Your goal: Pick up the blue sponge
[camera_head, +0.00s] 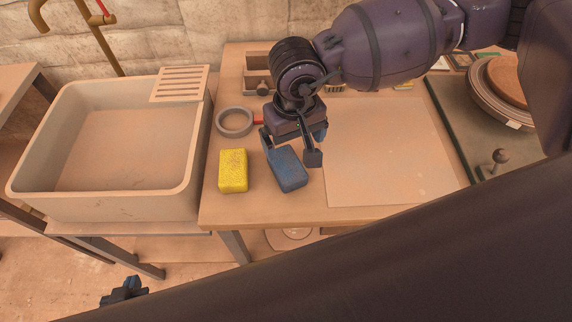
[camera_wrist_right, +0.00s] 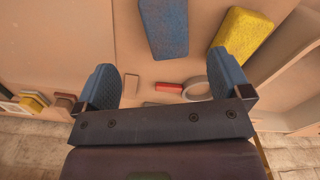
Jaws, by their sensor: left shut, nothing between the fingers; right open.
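The blue sponge (camera_head: 290,172) lies flat on the wooden table near its front edge. My right gripper (camera_head: 289,151) is open above it, with one finger to each side of the sponge's far end. In the right wrist view the blue sponge (camera_wrist_right: 165,28) lies ahead of the open fingers (camera_wrist_right: 167,84), and none of it shows between the pads. The gap in height between fingers and sponge is hard to judge. My left gripper (camera_head: 123,292) is low at the bottom left, away from the table, shut and empty.
A yellow sponge (camera_head: 233,171) lies just left of the blue one. A tape roll (camera_head: 234,122) lies behind it. A deep sink (camera_head: 190,170) stands left. A pale board (camera_head: 390,170) lies right, then a wheel (camera_head: 500,88). My dark arm link crosses the lower right.

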